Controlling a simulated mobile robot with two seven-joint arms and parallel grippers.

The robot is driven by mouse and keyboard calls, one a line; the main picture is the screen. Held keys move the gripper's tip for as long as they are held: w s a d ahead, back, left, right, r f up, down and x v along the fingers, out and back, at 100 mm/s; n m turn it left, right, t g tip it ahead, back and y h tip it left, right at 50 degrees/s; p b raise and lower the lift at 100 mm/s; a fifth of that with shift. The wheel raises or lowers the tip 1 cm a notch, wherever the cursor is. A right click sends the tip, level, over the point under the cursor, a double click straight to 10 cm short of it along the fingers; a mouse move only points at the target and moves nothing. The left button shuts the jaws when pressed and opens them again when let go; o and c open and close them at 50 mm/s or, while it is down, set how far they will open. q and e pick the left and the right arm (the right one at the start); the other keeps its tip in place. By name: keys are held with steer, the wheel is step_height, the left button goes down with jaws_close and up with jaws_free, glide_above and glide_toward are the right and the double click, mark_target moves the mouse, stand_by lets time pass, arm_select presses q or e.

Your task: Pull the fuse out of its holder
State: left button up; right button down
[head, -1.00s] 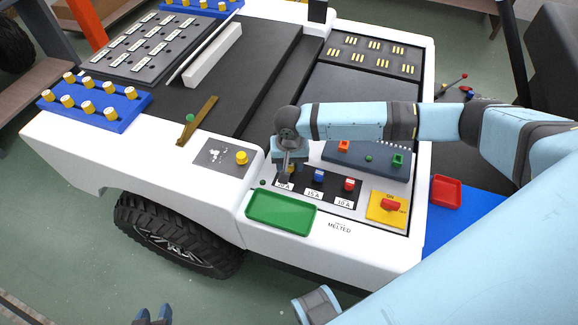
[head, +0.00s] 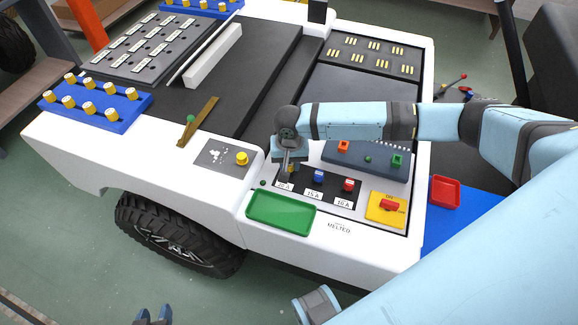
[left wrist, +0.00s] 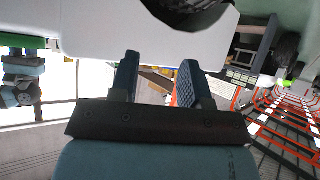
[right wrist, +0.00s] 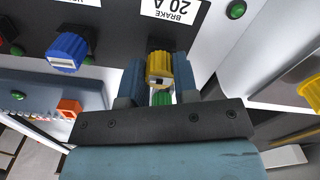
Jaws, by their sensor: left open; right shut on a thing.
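The yellow fuse (right wrist: 159,68) is between the fingers of my right gripper (right wrist: 158,85), which is shut on it. It is by the 20 A BRAKE label (right wrist: 172,8) on the dark fuse panel (head: 331,188). In the head view my right gripper (head: 287,171) points down at the panel's left end and mostly hides this fuse. I cannot tell whether the fuse is still seated. A blue fuse (head: 318,177) and a red fuse (head: 348,185) stand to its right. My left gripper (left wrist: 160,72) is open and empty, away from the panel, at the head view's bottom edge (head: 153,316).
A green tray (head: 281,225) lies in front of the panel. A yellow plate with a red switch (head: 389,205) is at its right. A yellow knob (head: 241,158) is at its left. A red tray (head: 445,192) sits further right. Blue racks (head: 118,119) stand at the left.

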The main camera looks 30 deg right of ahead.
steer(key=shift+r+p, duration=2.4)
steer(key=shift+p, duration=0.55)
arm_select(q)
steer(key=shift+m, duration=0.3)
steer(key=r, duration=0.4)
steer(key=shift+s+a+r, duration=0.25)
steer(key=shift+r, duration=0.15)
